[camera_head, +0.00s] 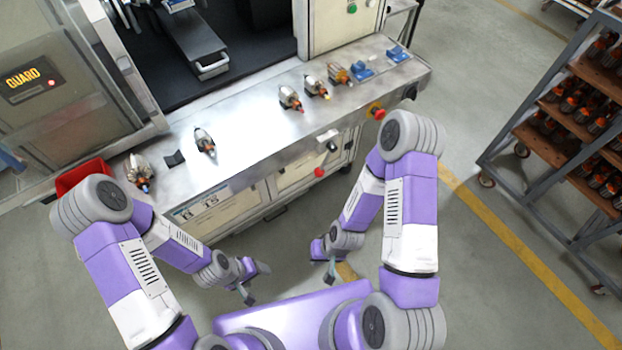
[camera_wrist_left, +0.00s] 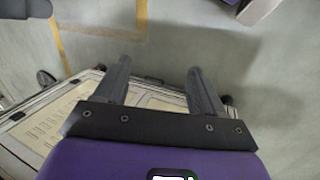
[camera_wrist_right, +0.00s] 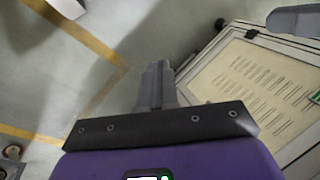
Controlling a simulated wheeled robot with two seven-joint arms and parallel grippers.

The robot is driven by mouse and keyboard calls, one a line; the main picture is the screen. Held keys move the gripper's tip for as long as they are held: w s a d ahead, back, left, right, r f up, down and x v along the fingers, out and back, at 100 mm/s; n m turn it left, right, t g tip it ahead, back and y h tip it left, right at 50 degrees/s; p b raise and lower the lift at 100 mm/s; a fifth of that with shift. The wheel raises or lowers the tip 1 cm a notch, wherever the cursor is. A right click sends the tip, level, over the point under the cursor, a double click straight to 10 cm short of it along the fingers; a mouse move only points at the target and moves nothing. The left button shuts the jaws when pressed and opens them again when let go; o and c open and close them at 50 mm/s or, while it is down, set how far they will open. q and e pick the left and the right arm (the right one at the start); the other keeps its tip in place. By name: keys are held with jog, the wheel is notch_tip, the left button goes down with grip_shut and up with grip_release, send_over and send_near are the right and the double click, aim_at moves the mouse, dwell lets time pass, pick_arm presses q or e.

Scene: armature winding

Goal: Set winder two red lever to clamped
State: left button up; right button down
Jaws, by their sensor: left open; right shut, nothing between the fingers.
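A small red knob (camera_head: 319,172) shows on the front of the metal workbench (camera_head: 245,135), below a white box with a dark knob (camera_head: 331,146). I cannot tell whether this is the winder's red lever or how it is set. No lever marked as winder two can be made out. My left gripper (camera_head: 256,282) is open and empty in front of the bench, low and well apart from it; its spread fingers show in the left wrist view (camera_wrist_left: 155,90). My right gripper (camera_head: 327,268) is shut and empty, also apart from the bench; its fingers meet in the right wrist view (camera_wrist_right: 156,85).
Several armatures (camera_head: 290,98) lie along the bench top, with blue blocks (camera_head: 362,69) at its right. A red-and-yellow stop button (camera_head: 376,112) sits on the front edge. A red bin (camera_head: 83,175) is at left. A loaded rack (camera_head: 560,120) stands right; floor between is clear.

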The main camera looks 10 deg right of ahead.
pick_arm(q)
jog(key=shift+o, duration=0.8)
jog(key=shift+r, duration=0.1)
pick_arm(e)
jog(key=w+n+t+h, duration=0.3)
jog(key=w+n+h, duration=0.1)
jog(key=w+h, duration=0.15)
jog(key=n+t+h, duration=0.6)
jog(key=t+h, duration=0.1)
jog(key=h, duration=0.1)
send_near(317, 175)
jog(key=r+v, duration=0.1)
jog(key=v, duration=0.6)
pick_arm(q)
jog(key=shift+r, duration=0.15)
pick_arm(e)
jog(key=shift+f, duration=0.15)
jog(key=shift+w, duration=0.1)
pick_arm(q)
notch_tip(317, 175, down, 3)
jog(key=b, duration=0.2)
jog(key=shift+b, duration=0.3)
pick_arm(e)
jog(key=x, duration=1.4)
jog(key=shift+f, duration=0.25)
